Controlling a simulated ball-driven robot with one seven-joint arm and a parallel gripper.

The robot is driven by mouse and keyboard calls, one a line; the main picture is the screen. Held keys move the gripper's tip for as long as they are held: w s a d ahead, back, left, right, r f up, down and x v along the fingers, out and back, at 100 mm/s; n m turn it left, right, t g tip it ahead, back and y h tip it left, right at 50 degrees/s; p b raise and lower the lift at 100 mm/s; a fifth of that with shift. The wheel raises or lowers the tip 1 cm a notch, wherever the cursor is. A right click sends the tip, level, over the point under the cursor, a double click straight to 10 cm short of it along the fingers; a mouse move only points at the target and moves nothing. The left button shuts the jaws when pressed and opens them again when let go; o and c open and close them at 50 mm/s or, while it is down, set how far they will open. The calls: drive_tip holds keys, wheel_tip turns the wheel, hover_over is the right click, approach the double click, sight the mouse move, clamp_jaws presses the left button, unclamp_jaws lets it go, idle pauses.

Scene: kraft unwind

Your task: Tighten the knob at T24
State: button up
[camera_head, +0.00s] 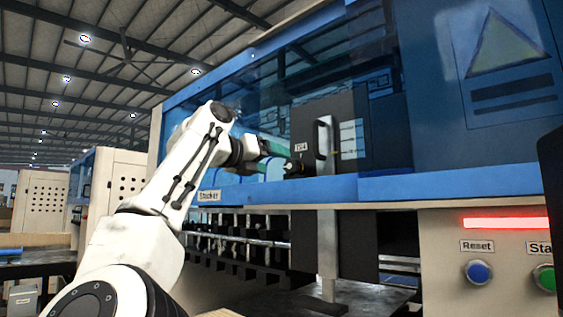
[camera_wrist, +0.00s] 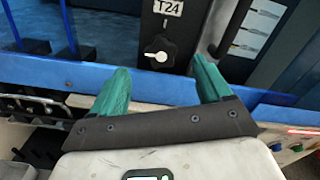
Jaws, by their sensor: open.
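The T24 knob (camera_wrist: 158,53) is black and lobed with a white pointer mark. It sits on a dark panel below the white T24 label (camera_wrist: 168,8). The label also shows in the head view (camera_head: 301,148). My gripper (camera_wrist: 161,65) has two green fingers, open and empty, one on each side of the knob in the wrist view. The fingertips appear just short of the knob; I cannot tell the exact gap. In the head view my gripper (camera_head: 276,156) reaches the panel from the left, and the knob (camera_head: 293,167) is partly hidden beside the fingertips.
A blue frame rail (camera_head: 260,190) runs below the panel. A Reset button (camera_head: 479,271), a green button (camera_head: 545,278) and a lit red bar (camera_head: 505,223) are at the lower right.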

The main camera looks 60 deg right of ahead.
sight(289, 164)
drive_tip(key=p+x, duration=0.1)
drive_tip(key=x, duration=0.5)
drive_tip(key=shift+d, duration=0.3)
drive_tip(key=shift+c, duration=0.4)
drive_tip(key=c, duration=1)
drive_tip(key=shift+o, duration=0.2)
